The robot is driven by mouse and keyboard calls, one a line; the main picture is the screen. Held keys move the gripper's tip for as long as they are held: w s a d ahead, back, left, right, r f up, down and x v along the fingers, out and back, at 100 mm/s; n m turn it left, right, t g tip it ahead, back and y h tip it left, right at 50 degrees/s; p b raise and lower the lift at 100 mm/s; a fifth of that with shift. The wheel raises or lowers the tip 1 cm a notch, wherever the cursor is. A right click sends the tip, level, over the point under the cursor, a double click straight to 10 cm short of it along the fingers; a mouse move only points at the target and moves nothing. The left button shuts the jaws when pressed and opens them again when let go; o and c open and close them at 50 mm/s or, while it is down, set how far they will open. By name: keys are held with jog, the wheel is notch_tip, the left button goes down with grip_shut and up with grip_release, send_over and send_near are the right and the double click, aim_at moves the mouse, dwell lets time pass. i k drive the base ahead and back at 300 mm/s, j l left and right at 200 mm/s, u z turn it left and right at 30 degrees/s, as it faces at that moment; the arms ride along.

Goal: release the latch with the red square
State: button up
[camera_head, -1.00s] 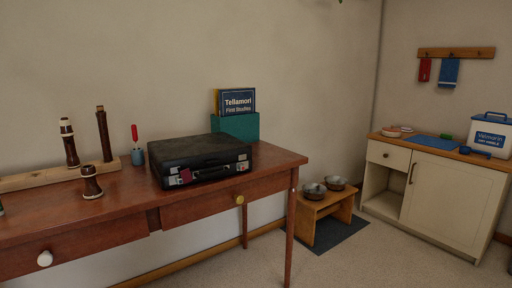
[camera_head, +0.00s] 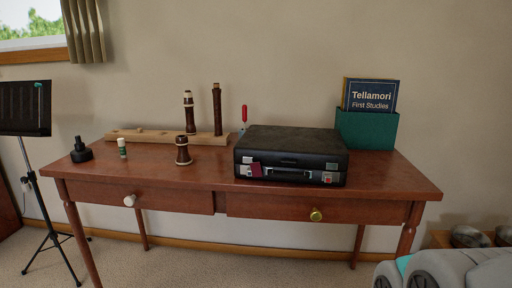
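A closed black case (camera_head: 292,142) lies flat on the brown table, its front with a handle (camera_head: 290,172) facing me. My gripper is not in view; only grey parts of my arm show at the lower right.
The table (camera_head: 400,181) holds a wooden stand (camera_head: 155,136) with dark instrument pieces, a small bottle (camera_head: 122,147) and a teal box (camera_head: 366,130) with books. A music stand (camera_head: 25,115) is at left. Floor before the table is clear.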

aim_at(328, 178)
jog(key=l+u, duration=0.45)
jog(key=l, duration=0.35)
jog(key=k+l+u, duration=0.15)
jog(key=l+u, duration=0.3)
jog(key=l, duration=0.35)
jog(key=k, duration=0.4)
